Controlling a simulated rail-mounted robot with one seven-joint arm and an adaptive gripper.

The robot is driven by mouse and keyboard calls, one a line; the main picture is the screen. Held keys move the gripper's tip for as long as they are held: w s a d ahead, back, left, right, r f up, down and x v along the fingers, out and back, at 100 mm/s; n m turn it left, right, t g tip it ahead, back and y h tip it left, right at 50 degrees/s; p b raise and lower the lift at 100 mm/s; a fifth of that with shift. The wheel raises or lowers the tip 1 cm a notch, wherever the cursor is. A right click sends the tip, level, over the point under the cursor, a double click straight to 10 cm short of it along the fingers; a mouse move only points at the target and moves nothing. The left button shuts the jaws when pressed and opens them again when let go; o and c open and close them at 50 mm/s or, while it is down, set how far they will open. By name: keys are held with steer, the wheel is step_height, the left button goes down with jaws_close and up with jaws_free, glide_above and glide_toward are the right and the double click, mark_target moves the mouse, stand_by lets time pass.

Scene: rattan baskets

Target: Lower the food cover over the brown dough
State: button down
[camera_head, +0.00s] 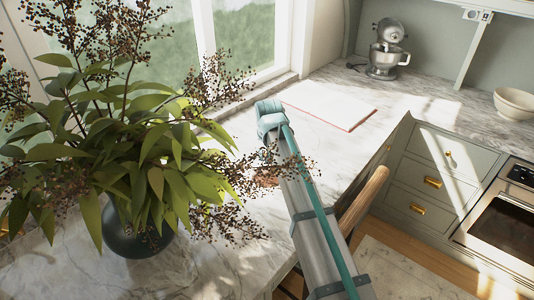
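I see no food cover in this view. A small brownish patch shows on the marble counter (235,255) behind the plant's sprigs and beside my arm; I cannot tell whether it is the brown dough. My grey and teal arm reaches up from the bottom over the counter. My gripper is not visible, so I cannot see what it holds.
A leafy plant in a dark vase (135,238) fills the left and hides part of the counter. A white, red-edged sheet or board (328,103) lies farther back. A stand mixer (387,55) and pale bowl (514,103) stand on the far counter. A wooden chair back (364,198) is right of my arm.

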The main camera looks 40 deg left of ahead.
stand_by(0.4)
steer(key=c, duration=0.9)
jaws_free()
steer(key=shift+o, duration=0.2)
